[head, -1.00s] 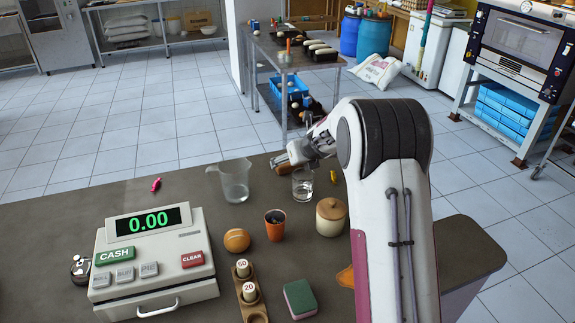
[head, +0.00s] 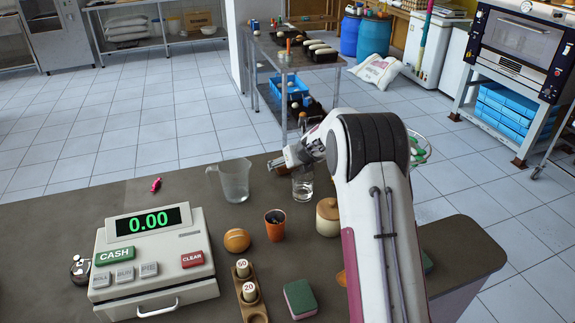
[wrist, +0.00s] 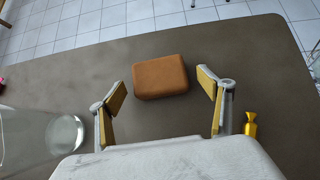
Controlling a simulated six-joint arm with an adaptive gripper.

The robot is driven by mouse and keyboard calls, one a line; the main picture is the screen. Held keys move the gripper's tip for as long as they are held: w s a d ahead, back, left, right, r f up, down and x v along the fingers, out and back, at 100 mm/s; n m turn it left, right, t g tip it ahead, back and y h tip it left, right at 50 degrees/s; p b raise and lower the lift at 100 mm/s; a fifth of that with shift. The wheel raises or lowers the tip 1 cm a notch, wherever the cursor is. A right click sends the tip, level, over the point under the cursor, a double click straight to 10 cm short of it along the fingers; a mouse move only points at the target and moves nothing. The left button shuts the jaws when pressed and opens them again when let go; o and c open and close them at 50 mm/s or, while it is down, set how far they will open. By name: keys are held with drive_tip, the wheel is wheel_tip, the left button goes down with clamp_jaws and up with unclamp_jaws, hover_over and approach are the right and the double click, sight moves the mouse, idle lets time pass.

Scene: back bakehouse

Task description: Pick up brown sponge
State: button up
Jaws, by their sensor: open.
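The brown sponge (wrist: 160,76) is a rounded orange-brown block lying flat on the dark counter in the wrist view. My gripper (wrist: 163,95) is open, with one yellow-padded finger to each side of the sponge's near end. The sponge lies mostly ahead of the fingertips, with gaps on both sides, and I see no contact. In the head view my gripper (head: 282,163) is low over the counter's far edge, behind the drinking glass (head: 302,186). I cannot make out the brown sponge there.
A clear pitcher (head: 233,182) stands left of my gripper; it also shows in the wrist view (wrist: 42,138). A yellow wrapped sweet (wrist: 250,126) lies right of the right finger. An orange cup (head: 275,226), lidded jar (head: 328,220) and green-topped sponge (head: 300,300) are nearer.

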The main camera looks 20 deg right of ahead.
idle(0.5)
drive_tip(key=c, duration=0.8)
drive_tip(key=shift+r, duration=5)
